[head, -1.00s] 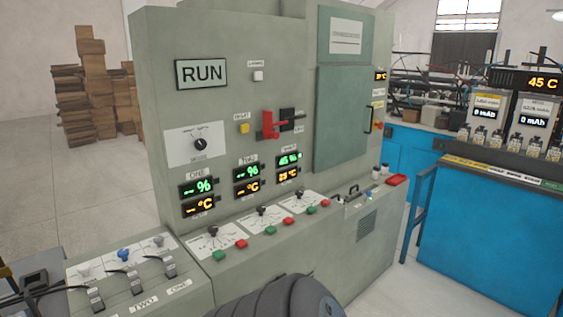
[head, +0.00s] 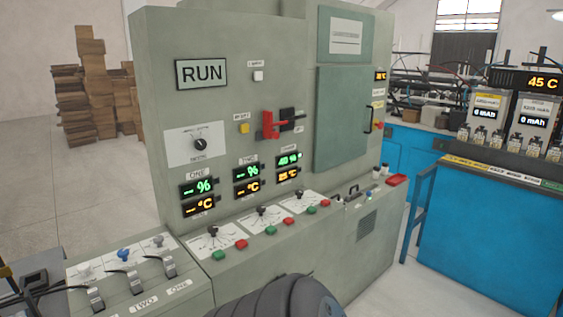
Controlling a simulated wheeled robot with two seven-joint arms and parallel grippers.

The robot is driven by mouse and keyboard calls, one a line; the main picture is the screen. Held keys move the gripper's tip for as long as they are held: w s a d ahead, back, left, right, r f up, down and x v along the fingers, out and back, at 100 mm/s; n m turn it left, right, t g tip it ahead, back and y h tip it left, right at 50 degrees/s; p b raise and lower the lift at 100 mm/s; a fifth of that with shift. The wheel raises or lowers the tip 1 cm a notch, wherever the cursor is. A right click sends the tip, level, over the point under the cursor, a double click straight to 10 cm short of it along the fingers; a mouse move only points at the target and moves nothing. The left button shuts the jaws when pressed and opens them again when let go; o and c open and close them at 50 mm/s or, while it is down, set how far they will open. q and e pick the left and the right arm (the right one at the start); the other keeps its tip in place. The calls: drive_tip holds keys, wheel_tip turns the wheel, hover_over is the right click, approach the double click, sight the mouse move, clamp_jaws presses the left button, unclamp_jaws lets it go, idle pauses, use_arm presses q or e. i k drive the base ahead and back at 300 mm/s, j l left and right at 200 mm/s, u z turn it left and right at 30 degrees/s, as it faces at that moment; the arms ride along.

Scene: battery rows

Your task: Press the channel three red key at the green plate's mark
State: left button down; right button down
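The channel three display (head: 288,160) is lit with a green percent reading, which looks like 40, above an orange °C reading (head: 288,174). A green plate (head: 346,36) with a white label is high on the console; its small print is unreadable. Neither gripper is in view, and nothing touches the key.
Channels one and two have their own red keys (head: 241,244) (head: 288,221), with dashes on their displays. A red lever (head: 268,125) is on the panel. A blue bench (head: 490,230) stands at right. My dark arm part covers the bottom middle.

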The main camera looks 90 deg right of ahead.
sight(325, 202)
drive_tip(key=z, duration=0.25)
drive_tip(key=k+l+z, duration=0.15)
drive_tip(key=l+z, duration=0.25)
drive_tip(key=k+l+z, duration=0.1)
drive_tip(key=z, duration=0.35)
drive_tip(key=l+z, duration=0.8)
drive_tip(key=l, duration=0.4)
drive_tip(key=i+l+z, duration=0.1)
drive_tip(key=l, duration=0.3)
drive_tip(key=i+l, duration=0.1)
drive_tip(key=l, duration=0.3)
drive_tip(key=i+l+z, duration=0.1)
drive_tip(key=l, duration=0.3)
